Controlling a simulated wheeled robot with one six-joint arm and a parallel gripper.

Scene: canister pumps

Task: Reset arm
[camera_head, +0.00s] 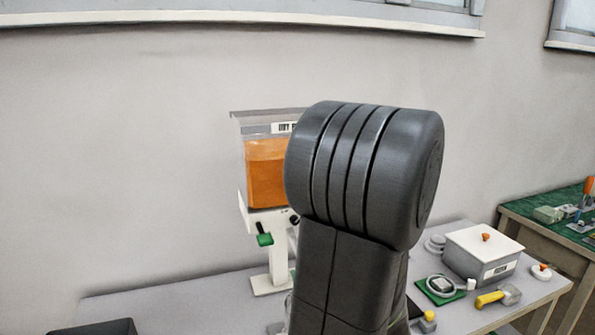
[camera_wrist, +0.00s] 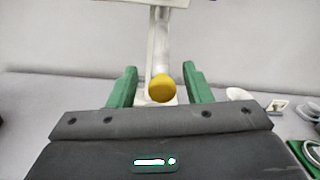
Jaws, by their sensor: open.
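My gripper (camera_wrist: 160,80) shows in the wrist view with its two green fingers spread apart. A yellow rounded end (camera_wrist: 162,88) shows between the fingers, with a clear gap on both sides. What it belongs to is not clear, nor is its distance from the fingers. The canister's right part is hidden. The white stand also shows in the wrist view (camera_wrist: 157,40).
On the grey table (camera_head: 185,300), right of my arm, are a grey box with a white lid (camera_head: 483,252), a green pad (camera_head: 432,294) with a coiled-cable device and a yellow-handled tool (camera_head: 490,299). A green-topped bench (camera_head: 540,228) stands at the right. The table's left part looks mostly clear.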

